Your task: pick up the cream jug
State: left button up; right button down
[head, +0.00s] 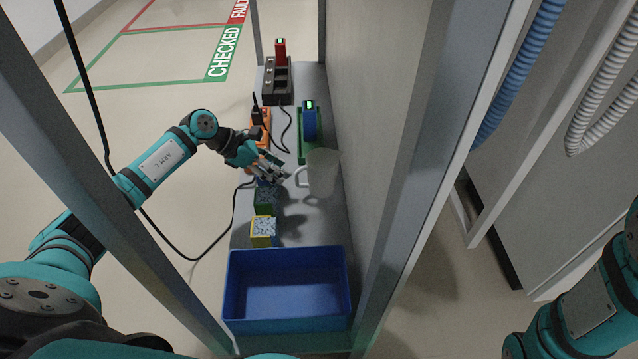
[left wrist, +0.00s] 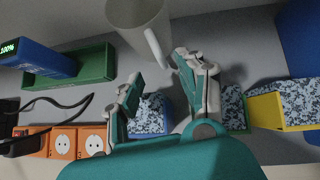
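The cream jug (head: 324,173) stands on the grey shelf against the panel on the right, its handle toward the left, facing my left gripper (head: 284,175). In the left wrist view the jug (left wrist: 138,18) is at the top, with its handle (left wrist: 157,50) pointing down toward the fingers. My left gripper (left wrist: 157,72) is open, its two fingers apart with nothing between them. The fingertips are close to the handle; whether the right-hand finger touches it I cannot tell. My right gripper is out of view.
Speckled-topped boxes, one green (head: 264,200) and one yellow (head: 263,232), stand nearer me, before a blue bin (head: 286,324). Beyond the gripper are an orange socket strip (head: 261,118), a blue device (head: 309,124) on a green base and a grey rack (head: 277,88). Posts and a panel enclose the shelf.

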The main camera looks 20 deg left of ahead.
aim_at(315, 177)
pick_arm(q)
jog(key=b+x, duration=0.4)
jog(key=x, duration=0.1)
jog(key=shift+d+b, duration=0.1)
jog(key=shift+b, duration=0.25)
jog(key=shift+d+f, duration=0.15)
grip_shut()
